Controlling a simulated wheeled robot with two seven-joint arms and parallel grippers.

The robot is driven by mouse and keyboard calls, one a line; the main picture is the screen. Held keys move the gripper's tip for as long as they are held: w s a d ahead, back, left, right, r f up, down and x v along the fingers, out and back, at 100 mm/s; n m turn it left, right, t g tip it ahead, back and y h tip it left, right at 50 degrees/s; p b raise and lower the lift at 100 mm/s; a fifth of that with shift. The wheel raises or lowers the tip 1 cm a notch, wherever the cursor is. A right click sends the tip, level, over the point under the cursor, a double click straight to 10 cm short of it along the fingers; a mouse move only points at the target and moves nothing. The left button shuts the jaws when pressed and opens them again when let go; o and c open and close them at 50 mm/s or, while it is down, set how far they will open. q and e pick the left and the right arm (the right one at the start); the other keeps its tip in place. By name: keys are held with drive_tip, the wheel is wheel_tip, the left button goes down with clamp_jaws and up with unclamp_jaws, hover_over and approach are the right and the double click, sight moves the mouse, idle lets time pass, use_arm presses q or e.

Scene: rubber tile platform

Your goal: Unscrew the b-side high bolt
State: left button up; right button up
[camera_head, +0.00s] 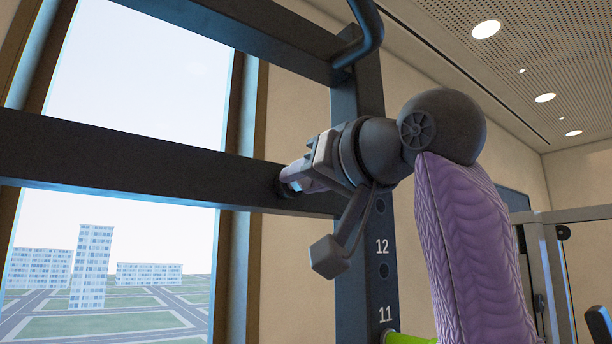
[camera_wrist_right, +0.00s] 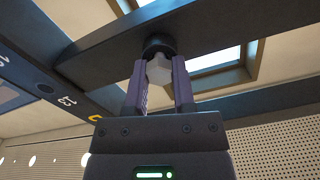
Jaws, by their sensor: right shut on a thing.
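The bolt (camera_wrist_right: 158,68) has a light grey lobed knob and a dark round collar against a dark crossbar (camera_wrist_right: 110,48) of the rack. My right gripper (camera_wrist_right: 160,84) is shut on the knob, one finger on each side, in the right wrist view. In the head view my right gripper (camera_head: 292,180) reaches left to the crossbar (camera_head: 130,150), close to the upright, and its fingers hide most of the bolt. My left gripper is not in view.
The numbered dark upright (camera_head: 368,230) stands right beside my gripper, with a curved dark bar (camera_head: 370,35) above. A lime green part (camera_head: 405,338) shows low down. A window (camera_head: 115,250) lies behind the rack. Another grey frame (camera_head: 545,260) stands at right.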

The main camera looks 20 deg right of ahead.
clamp_jaws()
drive_tip(key=shift+s+d, duration=0.15)
drive_tip(key=shift+s, duration=0.2)
drive_tip(key=shift+s+d+b, duration=0.25)
drive_tip(key=shift+s+b, duration=0.3)
drive_tip(key=shift+s, duration=0.1)
drive_tip(key=shift+s+d, duration=0.2)
drive_tip(key=shift+s, duration=0.45)
